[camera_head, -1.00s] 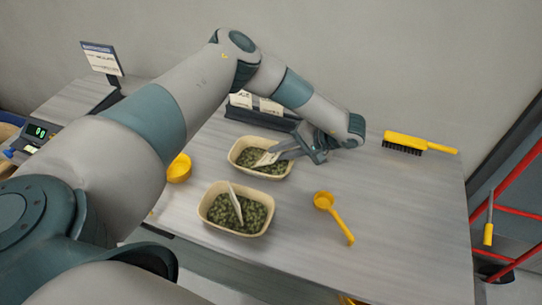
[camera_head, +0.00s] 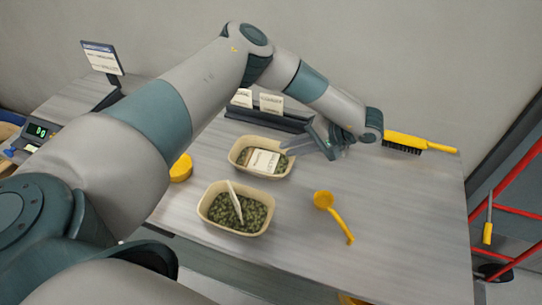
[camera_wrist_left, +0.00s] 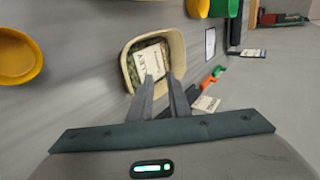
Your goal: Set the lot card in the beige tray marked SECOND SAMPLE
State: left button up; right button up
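A white lot card (camera_head: 263,161) lies nearly flat on the green contents of the far beige tray (camera_head: 236,160). In the left wrist view the card (camera_wrist_left: 151,60) rests inside the tray (camera_wrist_left: 180,50), printed side up. My left gripper (camera_head: 293,146) is at the tray's right rim. Its two fingers are apart with nothing gripped between them. No SECOND SAMPLE marking is legible on either tray. My right gripper is not in view.
A dark holder with white cards (camera_head: 271,104) stands behind the far tray. A yellow scoop (camera_head: 324,201) lies to the right and a yellow brush (camera_head: 405,141) at the back right. A yellow cup (camera_head: 181,168) is left of the trays. The right front table is clear.

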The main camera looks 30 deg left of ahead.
pick_arm(q)
notch_tip(320, 180, up, 8)
jog(key=d+p, duration=0.2)
jog(key=p, duration=0.1)
jog(key=shift+w, duration=0.2)
jog(key=shift+s+d+f, duration=0.1)
dwell(0.5)
